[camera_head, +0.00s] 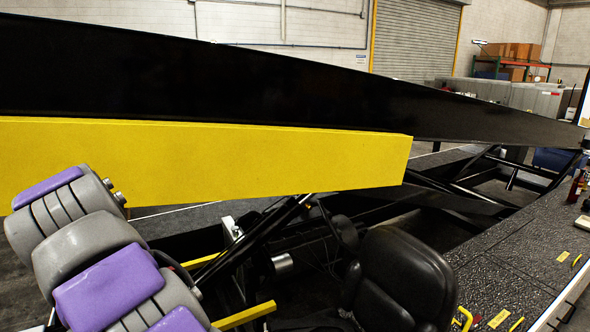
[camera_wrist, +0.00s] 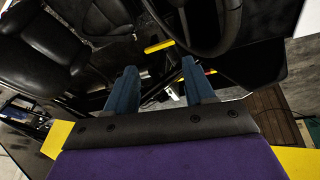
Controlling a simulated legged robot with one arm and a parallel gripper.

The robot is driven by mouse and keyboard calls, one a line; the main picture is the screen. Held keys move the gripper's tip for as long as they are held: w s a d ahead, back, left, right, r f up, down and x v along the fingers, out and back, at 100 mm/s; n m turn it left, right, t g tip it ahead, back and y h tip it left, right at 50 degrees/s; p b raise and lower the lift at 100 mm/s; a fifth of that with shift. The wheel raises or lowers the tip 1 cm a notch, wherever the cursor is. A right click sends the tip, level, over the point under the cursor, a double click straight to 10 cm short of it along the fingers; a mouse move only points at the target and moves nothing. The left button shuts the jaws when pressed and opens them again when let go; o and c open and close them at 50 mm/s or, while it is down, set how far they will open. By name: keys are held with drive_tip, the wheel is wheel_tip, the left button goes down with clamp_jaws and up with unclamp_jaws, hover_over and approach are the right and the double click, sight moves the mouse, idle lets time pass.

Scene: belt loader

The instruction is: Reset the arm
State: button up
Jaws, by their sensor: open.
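My gripper (camera_wrist: 158,78) shows in the wrist view as two blue fingers set apart, with nothing between them. It is open and points down into the loader's driver area. A black steering wheel (camera_wrist: 207,50) lies just beyond the fingertips, toward the upper right. A yellow bar (camera_wrist: 159,46) shows beyond the gap between the fingers; I cannot tell how far off it is. In the head view my grey and purple arm rises at the lower left, and the gripper itself is out of sight there.
The black conveyor beam with its yellow side panel (camera_head: 210,160) slants across above the driver area. A black seat (camera_head: 405,275) stands at lower centre, also in the wrist view (camera_wrist: 40,50). A textured deck (camera_head: 520,240) lies right. A roller door (camera_head: 415,40) is behind.

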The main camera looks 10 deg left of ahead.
drive_tip(key=w+d+f+m+g+h+b, duration=0.1)
drive_tip(key=w+d+f+b, duration=0.2)
drive_tip(key=d, duration=0.6)
drive_tip(key=w+d+f+m+b, duration=0.1)
drive_tip(key=w+d+f+b, duration=0.15)
drive_tip(key=d, duration=0.65)
drive_tip(key=w+d+f+m+g+h+b, duration=0.1)
drive_tip(key=w+d+f+b, duration=0.2)
drive_tip(key=d, duration=0.7)
drive_tip(key=s+d+f+g+b, duration=0.1)
drive_tip(key=s+d+f+b, duration=0.2)
drive_tip(key=d+f, duration=0.3)
drive_tip(key=s+d+f+b, duration=0.2)
drive_tip(key=s+d+f, duration=0.15)
drive_tip(key=d, duration=0.45)
drive_tip(key=s+d+f+m+g+b, duration=0.1)
drive_tip(key=s+d+f+b, duration=0.3)
drive_tip(key=s+f, duration=0.6)
drive_tip(key=s+d+f+m+g+y+b, duration=0.1)
drive_tip(key=s+d+f+b, duration=0.4)
drive_tip(key=s+d+f, duration=0.3)
drive_tip(key=s+f, duration=0.2)
drive_tip(key=s, duration=0.1)
drive_tip(key=shift+g+y, duration=0.3)
drive_tip(key=shift+w+r, duration=0.1)
drive_tip(key=shift+c, duration=0.4)
